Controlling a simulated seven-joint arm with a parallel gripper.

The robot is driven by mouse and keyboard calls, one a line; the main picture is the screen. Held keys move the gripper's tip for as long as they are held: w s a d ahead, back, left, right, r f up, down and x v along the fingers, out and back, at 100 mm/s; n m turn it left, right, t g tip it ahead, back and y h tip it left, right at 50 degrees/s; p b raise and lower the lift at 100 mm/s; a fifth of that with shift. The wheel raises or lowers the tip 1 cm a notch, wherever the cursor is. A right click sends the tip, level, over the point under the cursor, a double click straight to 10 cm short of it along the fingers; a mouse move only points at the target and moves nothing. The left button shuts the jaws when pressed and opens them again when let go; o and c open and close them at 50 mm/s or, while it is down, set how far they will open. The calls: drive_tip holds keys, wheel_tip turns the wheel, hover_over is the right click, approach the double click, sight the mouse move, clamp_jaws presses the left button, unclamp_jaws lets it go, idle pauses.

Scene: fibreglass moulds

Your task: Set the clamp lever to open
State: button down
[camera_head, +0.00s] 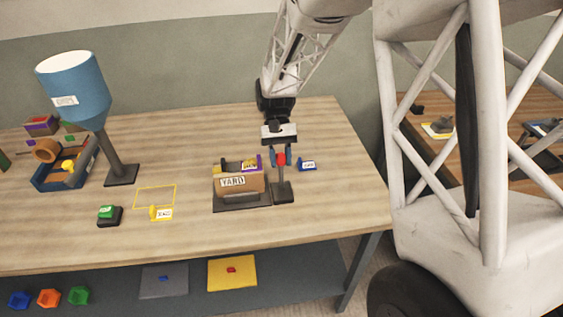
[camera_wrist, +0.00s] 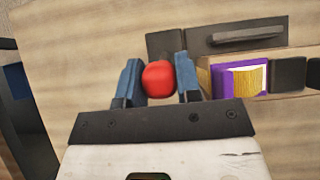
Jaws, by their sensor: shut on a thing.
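The clamp lever has a red knob (camera_head: 281,158) on a grey stem rising from a dark base (camera_head: 283,194), beside the tan block marked YARD. In the wrist view the red knob (camera_wrist: 158,79) sits between my two blue fingers. My gripper (camera_head: 281,156) is shut on this knob from above, and it also shows in the wrist view (camera_wrist: 159,82). The stem looks about upright in the head view. In the wrist view the stem is hidden beneath the knob and my gripper.
The YARD block (camera_head: 230,183) stands close left of the lever on a dark plate. A small blue labelled holder (camera_head: 307,165) is close right; its text is unreadable.

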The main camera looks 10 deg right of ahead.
drive_tip(key=shift+w+f+g, duration=0.3)
drive_tip(key=shift+w+g, duration=0.45)
drive_tip(key=shift+g, duration=0.15)
drive_tip(key=shift+w+f, duration=0.2)
drive_tip(key=shift+w, duration=0.4)
drive_tip(key=c, duration=0.8)
unclamp_jaws()
drive_tip(key=shift+w, duration=0.1)
drive_tip(key=v, duration=0.7)
drive_tip(key=shift+w+r, duration=0.2)
drive_tip(key=shift+w, duration=0.05)
